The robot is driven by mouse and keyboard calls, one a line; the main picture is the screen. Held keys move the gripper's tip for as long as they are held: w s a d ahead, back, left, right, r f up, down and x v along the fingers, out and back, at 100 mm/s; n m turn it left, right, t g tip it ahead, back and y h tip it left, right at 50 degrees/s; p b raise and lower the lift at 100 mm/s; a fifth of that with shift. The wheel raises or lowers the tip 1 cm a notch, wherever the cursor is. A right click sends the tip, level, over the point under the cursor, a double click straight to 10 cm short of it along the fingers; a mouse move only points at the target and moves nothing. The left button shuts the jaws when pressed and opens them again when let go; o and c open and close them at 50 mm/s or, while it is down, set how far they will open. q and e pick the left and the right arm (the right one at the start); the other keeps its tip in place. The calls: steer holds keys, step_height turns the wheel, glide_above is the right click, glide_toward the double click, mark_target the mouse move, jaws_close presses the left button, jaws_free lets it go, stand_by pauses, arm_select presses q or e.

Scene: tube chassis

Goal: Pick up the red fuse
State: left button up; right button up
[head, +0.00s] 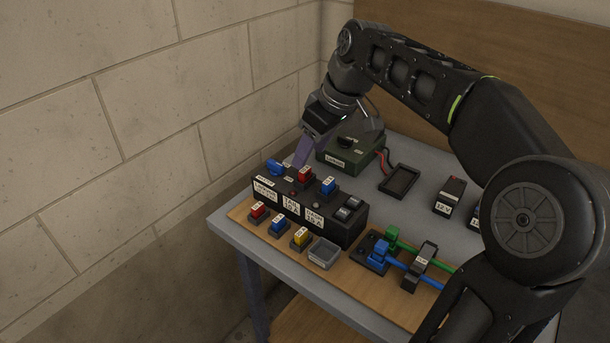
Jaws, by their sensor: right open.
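Two red fuses show. One red fuse (304,175) stands on top of the black fuse box (344,238). Another red fuse (258,211) sits in the row on the wooden board in front of the box. My right gripper (304,160) points down above the back of the fuse box, close to the red fuse on top. Its jaws are open, with purple-grey fingers. Whether a finger touches that fuse I cannot tell. My left gripper is out of view.
A blue fuse (327,186) and a blue part (275,167) flank the top red fuse. Blue (279,227) and yellow (301,238) fuses and a grey bin (324,253) are in front. A green box (350,150) stands behind; a black tray (399,181) lies right.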

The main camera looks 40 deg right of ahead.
mark_target(306, 170)
steer(key=x, duration=0.5)
steer(key=shift+f, duration=0.15)
steer(key=shift+c, duration=0.4)
jaws_close()
stand_by(0.5)
